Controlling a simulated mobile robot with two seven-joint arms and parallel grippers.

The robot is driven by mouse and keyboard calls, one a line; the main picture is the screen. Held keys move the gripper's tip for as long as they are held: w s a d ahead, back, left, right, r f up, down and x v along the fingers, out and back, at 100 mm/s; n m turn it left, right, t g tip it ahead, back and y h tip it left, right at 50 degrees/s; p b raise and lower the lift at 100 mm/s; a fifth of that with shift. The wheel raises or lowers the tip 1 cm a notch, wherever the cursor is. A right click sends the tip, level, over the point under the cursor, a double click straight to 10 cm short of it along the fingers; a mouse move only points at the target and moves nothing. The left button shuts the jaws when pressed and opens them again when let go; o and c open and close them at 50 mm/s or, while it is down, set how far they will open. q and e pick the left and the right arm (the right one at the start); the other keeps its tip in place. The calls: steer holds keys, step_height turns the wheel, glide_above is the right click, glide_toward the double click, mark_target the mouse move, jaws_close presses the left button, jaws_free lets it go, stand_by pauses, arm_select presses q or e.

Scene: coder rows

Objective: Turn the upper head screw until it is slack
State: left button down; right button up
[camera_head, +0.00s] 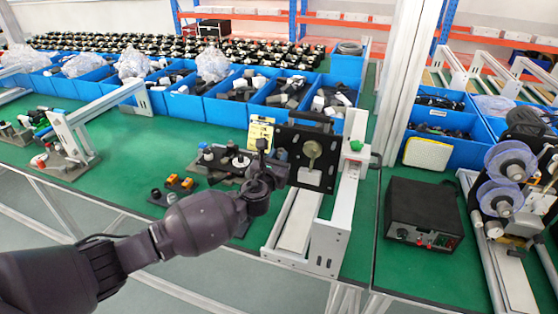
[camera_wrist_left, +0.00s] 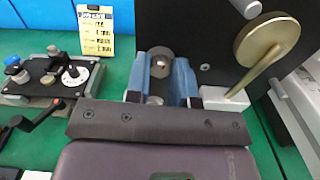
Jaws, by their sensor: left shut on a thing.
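A black upright plate (camera_head: 296,140) stands on the white frame of the machine in the head view; it also fills the upper right of the left wrist view (camera_wrist_left: 215,30). A brass disc with a lever (camera_head: 312,150) is on its face and also shows in the wrist view (camera_wrist_left: 268,42). My left gripper (camera_head: 272,160) is at the plate's left part. In the wrist view its blue fingers (camera_wrist_left: 160,78) are shut on a small dark round screw head (camera_wrist_left: 160,63) in front of the plate. The screw's shank is hidden. My right gripper is not in view.
A small fixture with knobs (camera_head: 225,160) stands left of my gripper, with a yellow label card (camera_head: 260,133) behind. The machine's white rail (camera_head: 335,215) is to the right. A black box (camera_head: 422,212) is further right. Blue bins (camera_head: 230,110) line the back.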

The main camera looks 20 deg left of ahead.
arm_select(q)
steer(key=n+b, duration=0.1)
steer(key=n, duration=0.4)
steer(key=shift+n, duration=0.4)
steer(key=c, duration=1.1)
jaws_free()
